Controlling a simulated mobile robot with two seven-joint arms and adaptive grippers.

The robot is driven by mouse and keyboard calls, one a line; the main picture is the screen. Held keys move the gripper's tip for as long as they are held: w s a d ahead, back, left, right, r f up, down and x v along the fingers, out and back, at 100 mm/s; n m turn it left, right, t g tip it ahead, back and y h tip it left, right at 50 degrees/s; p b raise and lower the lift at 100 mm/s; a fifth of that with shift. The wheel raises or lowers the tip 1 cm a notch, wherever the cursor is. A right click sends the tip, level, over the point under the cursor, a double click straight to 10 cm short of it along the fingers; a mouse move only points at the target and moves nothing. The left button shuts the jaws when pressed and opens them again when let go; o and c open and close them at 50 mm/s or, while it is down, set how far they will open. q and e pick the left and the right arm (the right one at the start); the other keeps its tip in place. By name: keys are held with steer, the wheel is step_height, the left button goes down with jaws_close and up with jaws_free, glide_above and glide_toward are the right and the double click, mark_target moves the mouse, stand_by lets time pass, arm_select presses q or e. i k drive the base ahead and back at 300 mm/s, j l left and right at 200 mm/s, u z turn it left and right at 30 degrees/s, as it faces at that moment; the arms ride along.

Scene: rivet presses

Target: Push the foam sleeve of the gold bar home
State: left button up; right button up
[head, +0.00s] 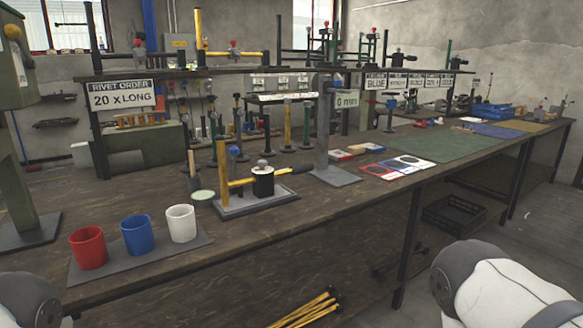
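Several gold parts are in the head view, and I cannot tell for certain which is the task's gold bar. A press on the bench has a gold lever bar (238,184) running through a black block (263,185) with a silver knob. A dark stretch, possibly a foam sleeve, lies near the bar's right end, but it is too small to tell how it sits. Another gold bar (223,53) lies across the upper shelf by a gold post (198,30) with a dark top. Neither of my grippers is in view; only parts of my arms show at the bottom corners.
Red (88,248), blue (138,235) and white (181,223) cups stand on a grey mat (130,265) at the front left. A grey post (322,130) stands behind the press. Yellow rods (308,308) lie below the bench.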

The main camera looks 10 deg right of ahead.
mark_target(297, 169)
steer(key=i+l, duration=0.2)
steer(key=l, duration=0.15)
steer(key=i+l+u, duration=0.1)
steer(key=l, duration=0.25)
steer(key=i+l, duration=0.3)
steer(key=l+u, duration=0.05)
